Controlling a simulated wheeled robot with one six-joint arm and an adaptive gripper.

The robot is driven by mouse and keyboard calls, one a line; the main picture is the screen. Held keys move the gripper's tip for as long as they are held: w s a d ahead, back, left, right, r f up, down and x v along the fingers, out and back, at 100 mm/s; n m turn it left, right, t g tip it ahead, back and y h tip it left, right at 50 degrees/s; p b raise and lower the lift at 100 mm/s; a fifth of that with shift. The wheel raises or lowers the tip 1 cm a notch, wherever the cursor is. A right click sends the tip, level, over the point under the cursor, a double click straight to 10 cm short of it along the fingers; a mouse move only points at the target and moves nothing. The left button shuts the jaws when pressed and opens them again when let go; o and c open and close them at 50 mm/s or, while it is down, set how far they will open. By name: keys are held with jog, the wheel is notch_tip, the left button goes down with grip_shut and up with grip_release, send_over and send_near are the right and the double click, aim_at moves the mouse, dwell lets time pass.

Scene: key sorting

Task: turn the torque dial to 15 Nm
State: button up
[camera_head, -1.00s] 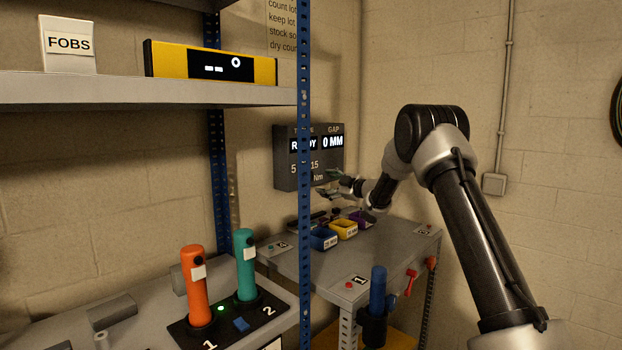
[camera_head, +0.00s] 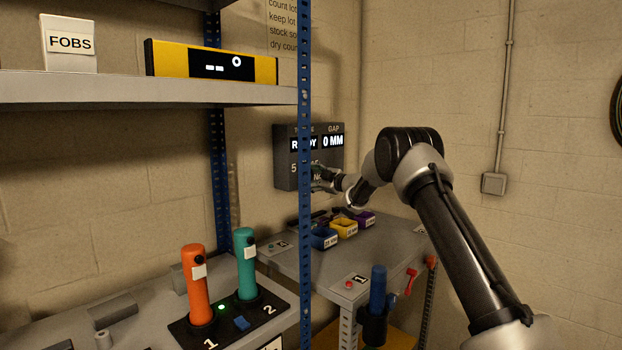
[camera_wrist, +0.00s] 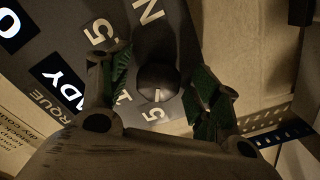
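The torque dial (camera_wrist: 158,78) is a dark round knob on the grey wall panel (camera_head: 285,165). In the wrist view it sits between the two fingers of my gripper (camera_wrist: 162,82), with a gap on each side. The fingers are open around the knob and do not visibly close on it. A "5" shows below the knob with a pale mark beside it, and another "5" shows above left near an "N". I cannot tell where the dial points. In the head view my gripper (camera_head: 324,178) is at the panel's lower right and hides the knob and part of the scale.
A blue shelf post (camera_head: 304,180) crosses in front of the panel's left part. The panel display reads "0 MM" under GAP.

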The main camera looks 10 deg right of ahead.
jog(key=c, duration=0.9)
jog(key=shift+o, duration=0.2)
jog(key=shift+m, duration=0.3)
jog(key=m, duration=2.3)
jog(key=shift+s+a, duration=0.2)
jog(key=shift+a, duration=0.05)
jog(key=shift+m, duration=0.3)
jog(key=o, duration=1)
